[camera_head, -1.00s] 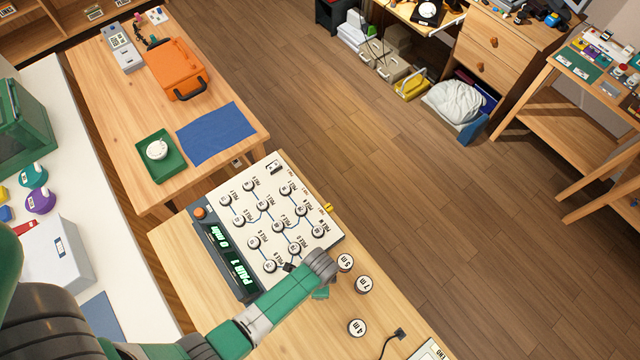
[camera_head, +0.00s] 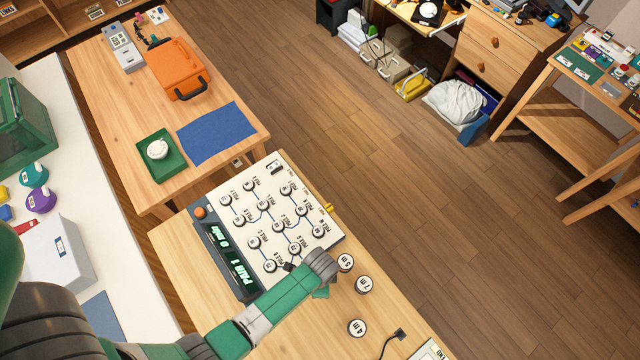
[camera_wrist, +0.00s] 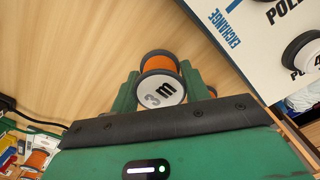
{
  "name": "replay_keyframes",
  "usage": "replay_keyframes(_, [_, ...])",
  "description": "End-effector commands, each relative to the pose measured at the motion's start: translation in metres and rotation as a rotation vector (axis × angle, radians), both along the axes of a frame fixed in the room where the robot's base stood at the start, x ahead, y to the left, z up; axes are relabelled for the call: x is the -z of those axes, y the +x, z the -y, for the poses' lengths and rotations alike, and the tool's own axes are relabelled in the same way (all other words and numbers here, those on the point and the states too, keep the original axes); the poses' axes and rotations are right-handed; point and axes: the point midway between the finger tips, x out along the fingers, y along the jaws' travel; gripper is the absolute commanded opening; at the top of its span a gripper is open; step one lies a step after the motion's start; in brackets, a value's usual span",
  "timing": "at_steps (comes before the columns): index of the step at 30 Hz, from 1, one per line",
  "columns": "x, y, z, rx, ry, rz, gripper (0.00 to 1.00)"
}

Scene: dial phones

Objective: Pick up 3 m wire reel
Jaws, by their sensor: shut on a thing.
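The 3 m wire reel (camera_wrist: 160,82) shows in the wrist view, with orange wire, dark rims and a white top marked "3 m". My gripper (camera_wrist: 160,90) has its green fingers on both sides of the reel and is shut on it. In the head view my gripper (camera_head: 322,290) is low at the near right corner of the exchange panel, and my arm hides the reel there. I cannot tell whether the reel is off the table.
Reels marked 5 m (camera_head: 346,262), 7 m (camera_head: 365,284) and 4 m (camera_head: 357,327) stand on the table to the right of my gripper. The white exchange panel (camera_head: 270,222) with several round posts is close behind it. A black cable (camera_head: 392,340) lies near the front.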

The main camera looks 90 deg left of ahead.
Motion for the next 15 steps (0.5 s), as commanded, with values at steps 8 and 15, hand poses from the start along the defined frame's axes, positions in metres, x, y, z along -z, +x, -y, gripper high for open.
replay_keyframes(8, [-0.024,-0.022,0.021,0.001,-0.001,-0.003,0.21])
replay_keyframes(15, [-0.029,-0.068,0.066,0.003,-0.002,-0.004,0.21])
